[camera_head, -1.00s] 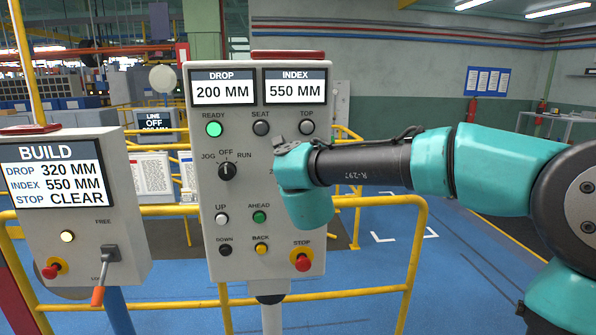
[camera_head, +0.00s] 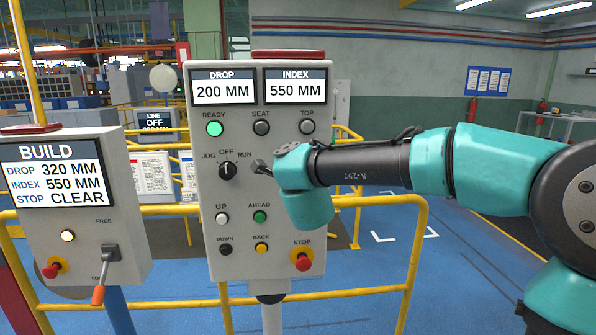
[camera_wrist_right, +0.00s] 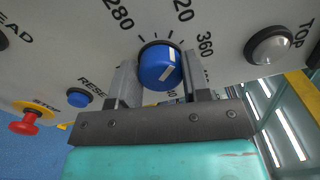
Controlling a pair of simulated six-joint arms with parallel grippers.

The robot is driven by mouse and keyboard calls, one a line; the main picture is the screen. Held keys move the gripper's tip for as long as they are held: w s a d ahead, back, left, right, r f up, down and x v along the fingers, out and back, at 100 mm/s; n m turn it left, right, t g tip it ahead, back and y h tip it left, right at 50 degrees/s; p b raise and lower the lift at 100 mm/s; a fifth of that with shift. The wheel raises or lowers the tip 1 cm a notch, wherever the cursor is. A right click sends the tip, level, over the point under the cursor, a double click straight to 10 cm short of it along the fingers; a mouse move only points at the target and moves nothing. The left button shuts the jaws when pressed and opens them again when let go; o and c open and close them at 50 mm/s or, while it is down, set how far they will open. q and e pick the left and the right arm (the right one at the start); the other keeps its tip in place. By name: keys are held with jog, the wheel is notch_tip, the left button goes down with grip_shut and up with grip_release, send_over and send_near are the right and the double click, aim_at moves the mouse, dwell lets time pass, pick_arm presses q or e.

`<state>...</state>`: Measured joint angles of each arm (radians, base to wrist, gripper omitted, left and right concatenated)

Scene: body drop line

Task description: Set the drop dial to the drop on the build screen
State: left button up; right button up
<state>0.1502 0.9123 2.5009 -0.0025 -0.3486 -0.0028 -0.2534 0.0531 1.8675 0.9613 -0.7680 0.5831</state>
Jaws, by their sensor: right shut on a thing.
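The blue drop dial (camera_wrist_right: 160,66) sits on the control panel between the two fingers of my right gripper (camera_wrist_right: 158,80), which is shut on it. White marks show on its face; I cannot tell which number it points at. Labels 280, 320 and 360 surround it. In the head view my right gripper (camera_head: 262,167) covers the dial. The build screen (camera_head: 55,173) reads drop 320 MM, index 550 MM, stop CLEAR. The drop display (camera_head: 223,88) reads 200 MM. My left gripper is out of view.
The index display (camera_head: 296,87) reads 550 MM. The mode selector (camera_head: 228,171) is just left of my gripper, and the red stop button (camera_head: 302,260) is below. The green ready lamp (camera_head: 214,129) is lit. A yellow rail (camera_head: 390,201) runs around the panel.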

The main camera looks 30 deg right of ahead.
jog(key=shift+n, duration=1.1)
jog(key=o, duration=0.9)
jog(key=shift+s, duration=0.1)
jog(key=v, duration=1.7)
jog(key=shift+s+f, duration=0.1)
jog(key=shift+s, duration=0.1)
